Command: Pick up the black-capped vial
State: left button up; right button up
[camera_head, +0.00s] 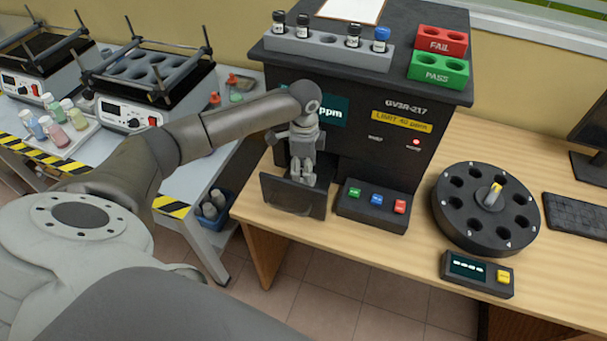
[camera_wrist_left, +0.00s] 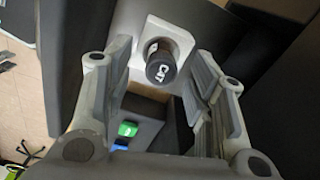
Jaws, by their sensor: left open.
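A black-capped vial (camera_wrist_left: 160,66) with white letters on its cap stands in a pale square holder (camera_wrist_left: 168,32) in the left wrist view. My left gripper (camera_wrist_left: 160,95) is open, with its fingers to either side of the vial in that view; I cannot tell whether they touch it. In the head view my left gripper (camera_head: 302,172) points down over the pulled-out drawer (camera_head: 290,198) of the black analyzer (camera_head: 365,160) and hides that vial. More black-capped vials (camera_head: 302,24) stand in the grey rack (camera_head: 330,52) on top of the analyzer. My right gripper is not in view.
A blue-capped vial (camera_head: 381,38) is also in the rack, beside red FAIL (camera_head: 438,40) and green PASS (camera_head: 438,70) blocks. A button box (camera_head: 372,206) sits close right of the drawer. A black carousel (camera_head: 486,212) and small display (camera_head: 476,274) stand farther right.

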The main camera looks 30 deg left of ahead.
pick_arm(q)
jog(key=shift+a+f, duration=0.1)
jog(key=shift+f, duration=0.7)
jog(key=c, duration=1.1)
jog(key=shift+r, duration=0.15)
